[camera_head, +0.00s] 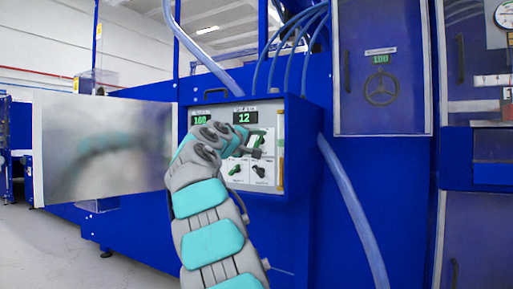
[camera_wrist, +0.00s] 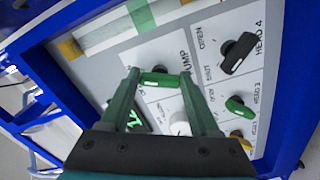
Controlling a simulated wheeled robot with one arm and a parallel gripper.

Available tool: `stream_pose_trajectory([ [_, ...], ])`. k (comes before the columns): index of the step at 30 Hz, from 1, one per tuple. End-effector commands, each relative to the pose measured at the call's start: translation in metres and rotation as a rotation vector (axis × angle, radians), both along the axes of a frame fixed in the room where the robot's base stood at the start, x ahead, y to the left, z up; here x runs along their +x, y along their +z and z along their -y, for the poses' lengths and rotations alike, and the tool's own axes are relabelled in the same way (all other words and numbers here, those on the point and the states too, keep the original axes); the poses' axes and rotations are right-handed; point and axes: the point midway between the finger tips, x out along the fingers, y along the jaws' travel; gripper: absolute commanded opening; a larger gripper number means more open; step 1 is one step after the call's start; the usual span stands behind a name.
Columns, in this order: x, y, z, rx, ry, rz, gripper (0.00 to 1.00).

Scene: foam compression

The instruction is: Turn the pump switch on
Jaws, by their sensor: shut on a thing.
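The pump switch (camera_wrist: 160,80) is a small green piece with a white mark on the grey control panel, beside the printed word PUMP in the wrist view. My gripper (camera_wrist: 160,78) has its two green fingers closed on either side of this switch. In the head view my gripper (camera_head: 257,141) reaches the upper right part of the control panel (camera_head: 269,177). The gripper and arm hide much of the panel there.
In the wrist view a black HEAD 4 knob (camera_wrist: 238,53), a green HEAD 3 knob (camera_wrist: 238,106) and a white knob (camera_wrist: 180,124) sit close by. A blue housing frames the panel. Blue hoses (camera_head: 352,205) run beside it. A grey plate (camera_head: 105,150) stands at left.

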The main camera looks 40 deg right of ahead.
Motion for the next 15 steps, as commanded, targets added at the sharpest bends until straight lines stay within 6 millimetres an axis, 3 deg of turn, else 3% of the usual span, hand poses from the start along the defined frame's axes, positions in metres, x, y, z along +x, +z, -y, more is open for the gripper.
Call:
stream_pose_trajectory([
  [15,0.0003,-0.0025,0.0011,0.035,-0.002,0.073,0.07],
])
